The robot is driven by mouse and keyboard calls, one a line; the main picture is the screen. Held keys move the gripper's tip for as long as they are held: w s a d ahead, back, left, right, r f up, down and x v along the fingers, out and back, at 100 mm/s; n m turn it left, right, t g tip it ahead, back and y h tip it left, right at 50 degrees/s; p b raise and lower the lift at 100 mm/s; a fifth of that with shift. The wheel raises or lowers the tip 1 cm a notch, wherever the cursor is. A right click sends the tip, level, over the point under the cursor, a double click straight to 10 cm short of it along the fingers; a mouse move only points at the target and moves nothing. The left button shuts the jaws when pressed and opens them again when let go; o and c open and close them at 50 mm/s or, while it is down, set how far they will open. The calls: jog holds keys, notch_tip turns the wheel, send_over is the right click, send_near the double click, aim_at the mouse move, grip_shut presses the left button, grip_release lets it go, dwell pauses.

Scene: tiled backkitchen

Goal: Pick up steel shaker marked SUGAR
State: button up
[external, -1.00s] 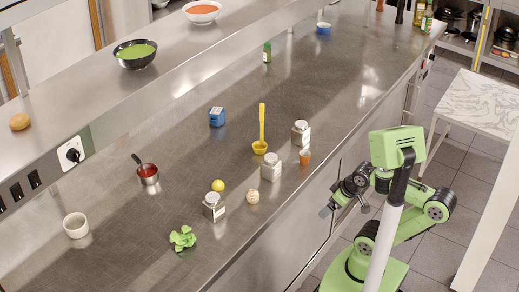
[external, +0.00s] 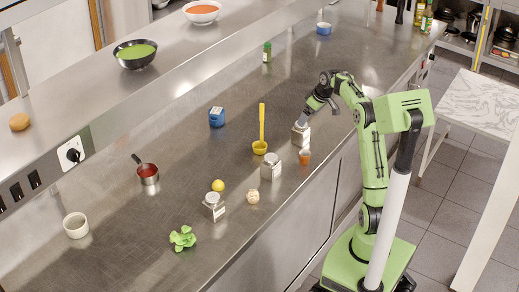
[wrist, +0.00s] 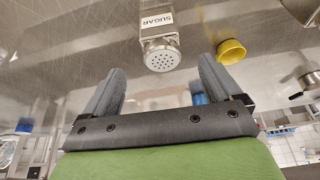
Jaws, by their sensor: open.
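The steel shaker marked SUGAR (wrist: 160,52) shows in the wrist view, with its label and perforated lid, just beyond and between my open fingertips. In the external view the shaker under my gripper (external: 300,134) stands upright on the steel counter, right of the yellow ladle. My gripper (external: 304,121) reaches down from above, at or very close to its lid. In the wrist view my gripper's two fingers (wrist: 160,78) are spread with nothing between them.
A small orange-brown cup (external: 304,158) stands close in front of the shaker. A yellow ladle (external: 260,147) is to its left, also in the wrist view (wrist: 231,50).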

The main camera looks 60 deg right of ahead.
aim_at(306, 125)
jog(key=b+x, duration=0.1)
jog(key=x, duration=0.3)
jog(key=shift+d+f, duration=0.1)
jog(key=shift+f, duration=0.1)
jog(key=b+x, duration=0.2)
jog(key=x, duration=0.4)
jog(key=shift+w, duration=0.3)
jog(key=shift+s+r, duration=0.1)
jog(key=shift+c, duration=0.3)
